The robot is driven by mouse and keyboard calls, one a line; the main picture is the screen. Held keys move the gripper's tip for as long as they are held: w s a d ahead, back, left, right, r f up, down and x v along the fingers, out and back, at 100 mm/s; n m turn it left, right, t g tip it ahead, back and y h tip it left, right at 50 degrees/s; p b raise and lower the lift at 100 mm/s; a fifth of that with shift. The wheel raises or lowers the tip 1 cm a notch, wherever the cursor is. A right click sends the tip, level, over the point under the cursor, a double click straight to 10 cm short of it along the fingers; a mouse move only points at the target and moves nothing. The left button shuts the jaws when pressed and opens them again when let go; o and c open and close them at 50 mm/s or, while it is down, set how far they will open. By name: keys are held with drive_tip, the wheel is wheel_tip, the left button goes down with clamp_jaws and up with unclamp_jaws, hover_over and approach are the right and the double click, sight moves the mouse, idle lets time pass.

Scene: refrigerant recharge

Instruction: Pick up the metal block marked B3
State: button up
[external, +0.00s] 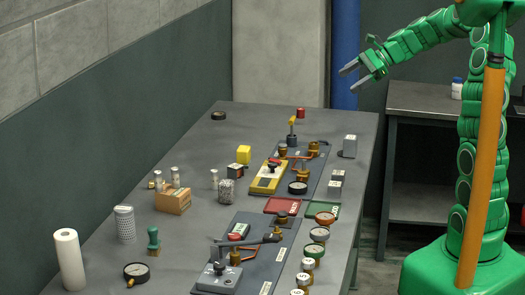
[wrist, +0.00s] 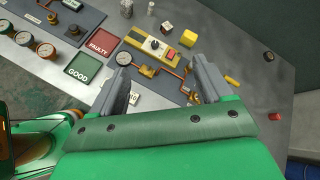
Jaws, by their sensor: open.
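My gripper (external: 352,78) is open and empty, high above the far right end of the table. Its two fingers also show in the wrist view (wrist: 160,78). In the external view a grey metal block (external: 349,147) stands alone near the table's right edge. Two more grey blocks, a farther one (external: 337,175) and a nearer one (external: 333,189), stand close together nearer the camera. Their marks are too small to read, so I cannot tell which is B3. In the wrist view a pale marked block face (wrist: 132,100) shows beside the left finger, partly hidden by my gripper.
A red FAULTY tray (external: 281,205) and green GOOD tray (external: 323,210) lie on the table (external: 215,140). A yellow device (external: 268,177), copper pipework, gauges (external: 298,187) and a yellow-handled valve (external: 292,124) stand near the blocks. The far left of the table is mostly clear.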

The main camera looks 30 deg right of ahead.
drive_tip(key=w+d+f+m+t+h, duration=0.1)
drive_tip(key=w+d+f+m+t, duration=0.15)
drive_tip(key=w+d+m, duration=0.4)
drive_tip(key=w+d+f+m+t, duration=0.2)
drive_tip(key=w+d+m+t, duration=0.15)
drive_tip(key=d, duration=0.65)
drive_tip(key=g, duration=0.1)
approach(346, 146)
drive_tip(key=w, duration=0.1)
drive_tip(key=w+f, duration=0.2)
drive_tip(key=shift+w+d+n, duration=0.2)
drive_tip(key=shift+d+n, duration=0.05)
drive_tip(key=shift+n, duration=0.15)
drive_tip(key=shift+w+a+f, duration=0.15)
drive_tip(key=shift+a+f, duration=0.05)
drive_tip(key=shift+f, duration=0.1)
drive_tip(key=shift+r+x, duration=0.15)
drive_tip(key=shift+x, duration=1.65)
drive_tip(key=shift+r+x, duration=0.1)
drive_tip(key=shift+x, duration=1.7)
drive_tip(key=shift+a, duration=0.15)
clamp_jaws()
